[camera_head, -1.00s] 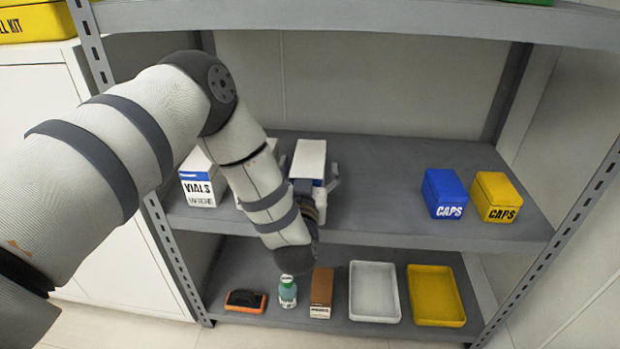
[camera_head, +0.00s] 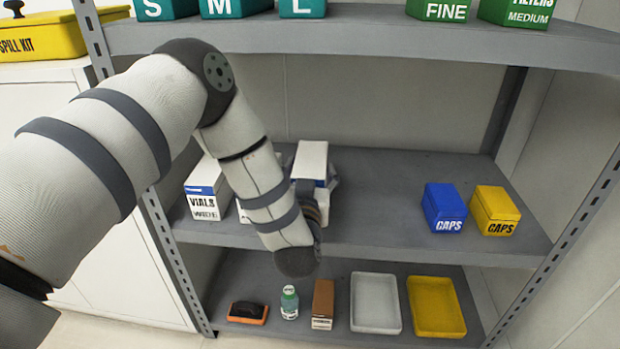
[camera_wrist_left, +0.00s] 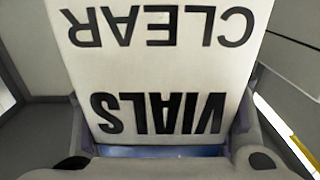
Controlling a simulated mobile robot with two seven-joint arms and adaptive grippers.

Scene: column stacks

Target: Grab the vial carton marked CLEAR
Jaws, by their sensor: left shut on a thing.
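The vial carton marked CLEAR (camera_wrist_left: 165,75) fills the left wrist view, its VIALS and CLEAR lettering upside down there. In the head view the white carton (camera_head: 311,158) shows its top and a blue band on the middle shelf, partly hidden by my left arm. My left gripper (camera_head: 318,196) is shut on this carton, with a finger along each side; in the left wrist view the gripper (camera_wrist_left: 165,150) spans its near end. I cannot tell whether the carton touches the shelf. My right gripper is not in view.
Another vial carton (camera_head: 205,190) stands left of my arm, with a further white carton partly hidden behind the arm. Blue (camera_head: 444,208) and yellow (camera_head: 495,211) caps boxes stand at right. The middle shelf (camera_head: 380,200) is clear between. The upper shelf (camera_head: 360,38) overhangs.

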